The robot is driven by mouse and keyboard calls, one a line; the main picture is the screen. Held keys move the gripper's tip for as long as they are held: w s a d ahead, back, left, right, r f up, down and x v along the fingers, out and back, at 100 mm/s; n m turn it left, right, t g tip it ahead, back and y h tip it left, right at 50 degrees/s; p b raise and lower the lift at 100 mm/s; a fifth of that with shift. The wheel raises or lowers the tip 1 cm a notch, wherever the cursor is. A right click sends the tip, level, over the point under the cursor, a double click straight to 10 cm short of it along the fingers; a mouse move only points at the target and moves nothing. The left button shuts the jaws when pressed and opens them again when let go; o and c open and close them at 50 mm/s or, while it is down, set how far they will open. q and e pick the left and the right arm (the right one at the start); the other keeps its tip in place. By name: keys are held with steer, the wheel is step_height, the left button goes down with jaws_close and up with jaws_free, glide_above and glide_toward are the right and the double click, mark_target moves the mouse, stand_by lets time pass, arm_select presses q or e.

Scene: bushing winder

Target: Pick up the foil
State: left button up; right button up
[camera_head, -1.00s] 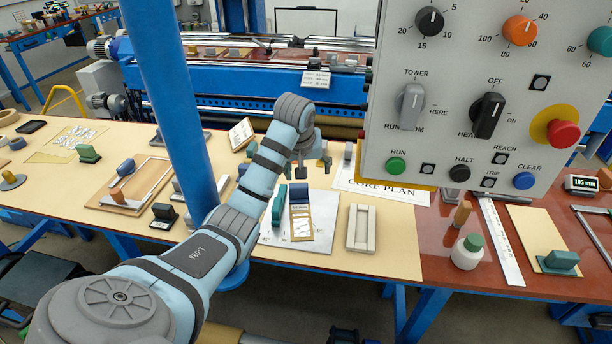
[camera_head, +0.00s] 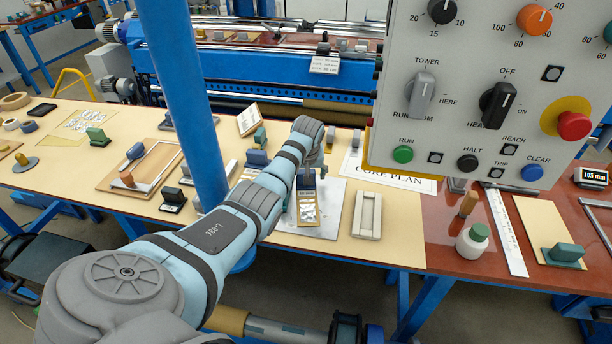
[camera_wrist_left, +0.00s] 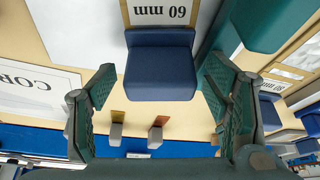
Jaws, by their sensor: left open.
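The foil piece with the dark blue block handle (camera_head: 306,182) lies on a white sheet near the front of the table. Its tan card with silvery patches (camera_head: 307,208) points toward me. In the left wrist view the dark blue block (camera_wrist_left: 160,68) stands between my fingers, beside a "60 mm" label (camera_wrist_left: 172,12). My left gripper (camera_head: 312,174) is low over this block, and its fingers (camera_wrist_left: 160,98) are open on both sides of it, apart from it as far as I can see. My forearm partly hides the sheet. My right gripper is not in view.
A green block (camera_wrist_left: 252,20) stands close by the right finger in the wrist view. A pale frame-like tray (camera_head: 367,214) lies to the right, and the "CORE PLAN" sheet (camera_head: 395,174) behind it. A blue post (camera_head: 185,100) rises left of my arm. The control panel (camera_head: 480,90) hangs at upper right.

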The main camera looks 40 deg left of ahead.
arm_select(q)
steer(key=shift+r, duration=0.1)
steer(key=c, duration=1.3)
steer(key=shift+c, duration=0.2)
steer(key=shift+r, duration=0.1)
steer(key=shift+r, duration=0.35)
step_height(320, 180, up, 18)
steer(key=f+p, duration=0.1)
steer(key=f, duration=0.5)
steer(key=s+f+p, duration=0.1)
steer(key=f, duration=0.3)
steer(key=shift+a+p, duration=0.15)
steer(key=shift+p, duration=0.15)
steer(key=shift+w, duration=0.55)
